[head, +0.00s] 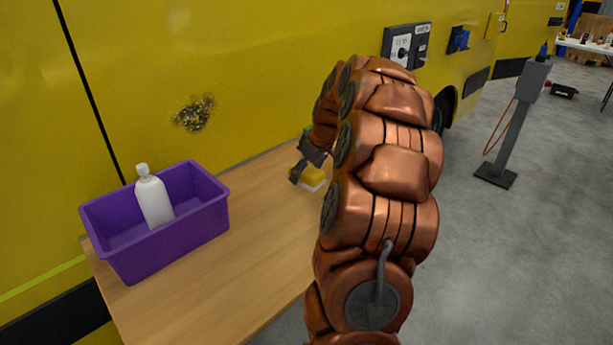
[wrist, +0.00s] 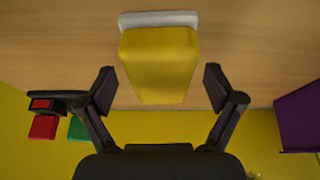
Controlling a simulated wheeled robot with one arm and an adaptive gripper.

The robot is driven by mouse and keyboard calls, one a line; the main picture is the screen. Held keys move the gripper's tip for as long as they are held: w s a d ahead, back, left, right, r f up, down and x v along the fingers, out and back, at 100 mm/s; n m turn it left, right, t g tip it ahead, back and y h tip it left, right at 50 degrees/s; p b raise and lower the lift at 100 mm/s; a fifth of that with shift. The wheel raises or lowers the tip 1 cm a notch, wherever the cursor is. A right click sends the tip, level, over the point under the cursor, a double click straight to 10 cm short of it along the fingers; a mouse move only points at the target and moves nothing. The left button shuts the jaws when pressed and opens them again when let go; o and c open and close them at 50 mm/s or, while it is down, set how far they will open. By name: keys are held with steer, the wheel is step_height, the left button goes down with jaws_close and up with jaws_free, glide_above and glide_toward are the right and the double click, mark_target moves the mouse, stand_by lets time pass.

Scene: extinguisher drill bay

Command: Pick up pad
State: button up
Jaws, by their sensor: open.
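The pad (head: 308,177) is yellow with a white base and lies on the wooden table in the head view. In the wrist view the pad (wrist: 160,62) fills the upper middle, its white layer showing along its top edge. My gripper (head: 303,166) is at the pad in the head view, and my copper arm partly hides that area. In the wrist view my gripper (wrist: 160,88) is open, with one dark finger on each side of the pad's near end. Gaps show between both fingers and the pad.
A purple bin (head: 180,243) with a white bottle (head: 154,198) in it stands at the table's left end. The wooden table (head: 250,225) is bare between bin and pad. A yellow panel wall (head: 250,70) with a dark smudge rises behind. A grey post (head: 515,130) stands on the floor at right.

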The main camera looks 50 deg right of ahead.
steer(key=shift+f, duration=0.15)
steer(key=shift+c, duration=0.4)
steer(key=c, duration=1.2)
